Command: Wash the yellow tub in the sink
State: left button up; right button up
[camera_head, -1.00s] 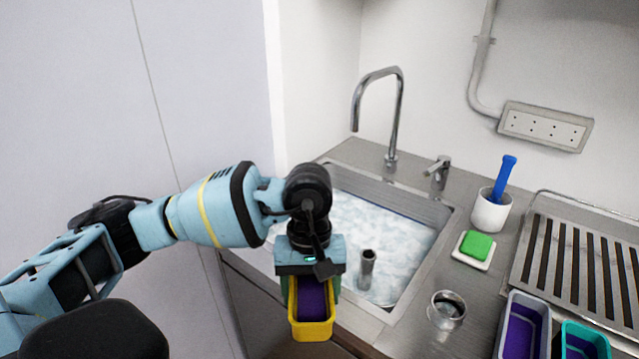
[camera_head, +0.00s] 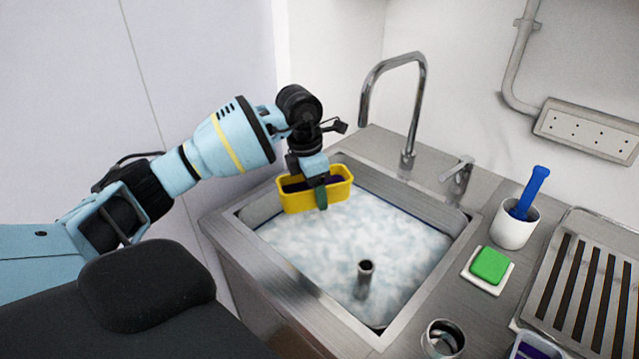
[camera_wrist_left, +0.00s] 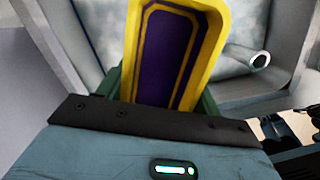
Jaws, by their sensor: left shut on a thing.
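The yellow tub (camera_head: 334,194) has a dark purple inside and hangs from my left gripper (camera_head: 318,190), over the back left part of the sink. My left gripper is shut on the tub, with a green finger showing on its near wall. In the left wrist view the tub (camera_wrist_left: 213,62) fills the middle, its purple floor facing the camera. The sink (camera_head: 420,210) is full of foamy, cloudy water, and the tub appears above the foam; I cannot tell if it touches it. My right gripper is not in view.
A standpipe (camera_head: 365,275) sticks up from the water. The tall tap (camera_head: 410,110) and a small lever tap (camera_head: 457,178) stand behind the sink. To the right are a green sponge (camera_head: 490,265), a white pot (camera_head: 513,228) with a blue-handled brush, a metal cup (camera_head: 443,340) and a slatted drainer (camera_head: 590,290).

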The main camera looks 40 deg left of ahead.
pick_arm(q)
jog(key=shift+s, duration=0.1)
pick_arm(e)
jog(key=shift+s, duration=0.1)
pick_arm(q)
jog(key=shift+f, duration=0.25)
jog(key=shift+f+b, duration=0.4)
jog(key=shift+f, duration=0.25)
notch_tip(320, 180, down, 14)
jog(key=b, duration=0.6)
jog(key=shift+r, duration=0.25)
jog(key=shift+f+b, duration=0.85)
jog(key=shift+f, duration=0.5)
jog(key=shift+f+b, duration=0.5)
jog(key=shift+f, duration=0.4)
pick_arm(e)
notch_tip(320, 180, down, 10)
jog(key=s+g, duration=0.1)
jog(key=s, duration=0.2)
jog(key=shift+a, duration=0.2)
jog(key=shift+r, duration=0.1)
